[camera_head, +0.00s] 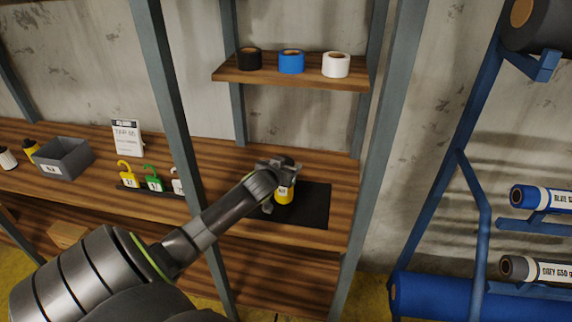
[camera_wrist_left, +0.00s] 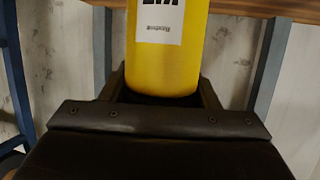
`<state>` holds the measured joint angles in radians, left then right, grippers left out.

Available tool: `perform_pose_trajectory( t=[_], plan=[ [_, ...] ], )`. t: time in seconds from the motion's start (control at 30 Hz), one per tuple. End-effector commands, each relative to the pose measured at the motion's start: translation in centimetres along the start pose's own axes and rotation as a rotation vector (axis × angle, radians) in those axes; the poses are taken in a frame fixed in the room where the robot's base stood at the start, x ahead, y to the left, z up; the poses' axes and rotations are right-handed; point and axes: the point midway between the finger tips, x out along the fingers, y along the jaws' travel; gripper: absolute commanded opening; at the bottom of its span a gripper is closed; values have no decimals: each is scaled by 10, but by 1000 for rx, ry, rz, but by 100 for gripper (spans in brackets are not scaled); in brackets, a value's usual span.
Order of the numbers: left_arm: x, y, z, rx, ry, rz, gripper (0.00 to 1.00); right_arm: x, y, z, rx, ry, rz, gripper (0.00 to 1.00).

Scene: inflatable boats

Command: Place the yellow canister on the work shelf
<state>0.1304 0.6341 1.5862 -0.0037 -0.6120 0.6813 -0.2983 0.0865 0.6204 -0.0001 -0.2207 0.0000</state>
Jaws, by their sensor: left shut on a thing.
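The yellow canister (camera_head: 284,192) is in my left gripper (camera_head: 276,172), over the black mat (camera_head: 308,206) on the wooden work shelf (camera_head: 338,170). My arm hides part of it, and I cannot tell whether its base touches the mat. In the left wrist view the yellow canister (camera_wrist_left: 166,66) with a white label stands between the two dark fingers of the left gripper (camera_wrist_left: 162,88), which is shut on it. My right gripper is not in view.
Tape rolls (camera_head: 291,62) sit on the upper shelf (camera_head: 300,78). A blue rack (camera_head: 470,170) with rolls stands at right.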

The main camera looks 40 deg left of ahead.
Motion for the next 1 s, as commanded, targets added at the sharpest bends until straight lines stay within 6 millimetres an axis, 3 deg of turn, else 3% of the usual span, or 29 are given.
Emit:
perform_pose_trajectory(
  t=[0.33, 0.37, 0.5, 0.83, 1.0],
  plan=[
    [1, 0, 3, 0, 1, 0, 12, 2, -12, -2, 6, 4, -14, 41],
    [1, 0, 4, 0, 0, 0, 58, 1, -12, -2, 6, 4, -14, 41],
    [1, 0, 3, 0, 0, 0, 76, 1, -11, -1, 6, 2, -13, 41],
    [0, 0, 0, 0, 1, 0, 77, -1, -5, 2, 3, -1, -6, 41],
    [-11, 0, 2, 1, 0, 0, 77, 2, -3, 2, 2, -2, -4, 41]
  ],
)
